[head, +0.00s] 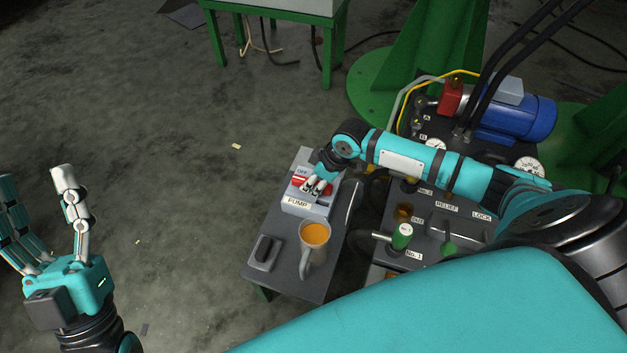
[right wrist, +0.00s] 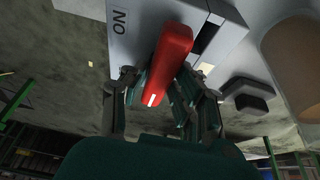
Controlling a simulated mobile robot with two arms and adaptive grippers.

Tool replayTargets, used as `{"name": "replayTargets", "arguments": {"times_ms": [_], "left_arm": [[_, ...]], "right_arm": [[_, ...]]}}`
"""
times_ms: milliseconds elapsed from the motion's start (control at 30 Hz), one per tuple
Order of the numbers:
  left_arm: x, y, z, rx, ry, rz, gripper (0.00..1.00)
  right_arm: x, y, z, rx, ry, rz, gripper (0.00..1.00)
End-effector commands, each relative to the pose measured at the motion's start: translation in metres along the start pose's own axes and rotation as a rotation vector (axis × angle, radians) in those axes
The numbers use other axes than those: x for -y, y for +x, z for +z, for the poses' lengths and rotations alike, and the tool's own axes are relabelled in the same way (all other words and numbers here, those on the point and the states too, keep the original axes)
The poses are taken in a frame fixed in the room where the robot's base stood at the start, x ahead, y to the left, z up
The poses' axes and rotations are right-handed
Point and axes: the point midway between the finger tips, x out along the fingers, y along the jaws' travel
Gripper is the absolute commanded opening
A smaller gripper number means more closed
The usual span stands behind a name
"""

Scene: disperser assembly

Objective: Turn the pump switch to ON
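The pump switch box (head: 304,209) is grey, with a PUMP label at its front and an OFF label near its top left. Its red handle (head: 298,183) is partly hidden by my right gripper (head: 317,185), which reaches down onto it from the right. In the right wrist view the red handle (right wrist: 172,55) runs between the fingers of my right gripper (right wrist: 160,82), its white-marked tip towards the palm. ON is printed left of the handle. I cannot tell whether the fingers press on it. My left gripper (head: 45,215) is open and empty at the far left, away from the switch.
A mug (head: 313,248) with orange liquid and a small grey box (head: 263,252) stand on the same dark table (head: 318,284). A hydraulic unit (head: 432,240) with levers, gauges and a blue motor (head: 530,115) lies to the right. The floor at left is clear.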

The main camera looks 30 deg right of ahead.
Motion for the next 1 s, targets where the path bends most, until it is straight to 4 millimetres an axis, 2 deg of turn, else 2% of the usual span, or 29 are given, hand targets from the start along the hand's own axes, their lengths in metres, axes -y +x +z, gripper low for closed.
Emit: {"name": "replayTargets", "arguments": {"times_ms": [33,200,467,667,767,867,1000], "left_arm": [[0.000,0.000,0.000,0.000,0.000,0.000,0.58],[0.000,0.000,0.000,0.000,0.000,0.000,0.58],[0.001,0.002,0.005,0.035,0.002,-0.001,0.58],[0.005,0.000,0.036,0.218,0.012,-0.009,0.58],[0.008,-0.006,0.059,0.361,0.018,-0.015,0.58],[0.013,-0.019,0.084,0.534,0.025,-0.024,0.58],[0.020,-0.050,0.118,0.803,0.033,-0.039,0.58]], "right_arm": [[0.000,0.000,0.000,0.000,0.000,0.000,0.19],[0.000,0.000,0.000,0.000,0.000,0.000,0.00],[0.000,-0.001,0.000,0.000,0.006,0.002,0.00],[0.000,-0.003,-0.001,-0.001,0.033,0.013,0.00],[0.001,-0.003,-0.001,0.000,0.056,0.021,0.00],[0.001,-0.004,-0.001,0.001,0.083,0.032,0.00],[0.002,-0.004,-0.002,0.000,0.127,0.049,0.00]]}}
